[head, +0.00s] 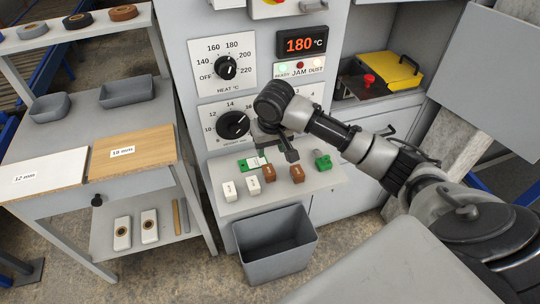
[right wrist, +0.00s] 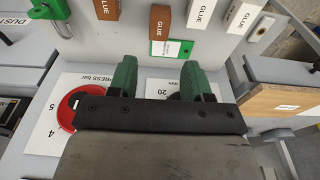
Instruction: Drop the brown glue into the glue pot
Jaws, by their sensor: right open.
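Two brown glue blocks lie on the grey shelf (head: 320,181) of the machine: one at the left (head: 268,172) and one at the right (head: 297,174). In the right wrist view they show at the top, the nearer one (right wrist: 159,22) and the other one (right wrist: 107,9). My right gripper (head: 279,151) is above the back of the shelf, close to the machine front. In the right wrist view its green-padded fingers (right wrist: 158,75) are apart with nothing between them; the brown blocks are beyond the fingertips. I cannot make out the glue pot. My left gripper is not in view.
Two white glue blocks (head: 229,191) (head: 254,185), a green-and-white tag (head: 253,163) and a green padlock-like piece (head: 323,161) share the shelf. A grey bin (head: 275,228) stands below. A table with boards (head: 130,154) is at the left. Dials (head: 226,67) line the machine front.

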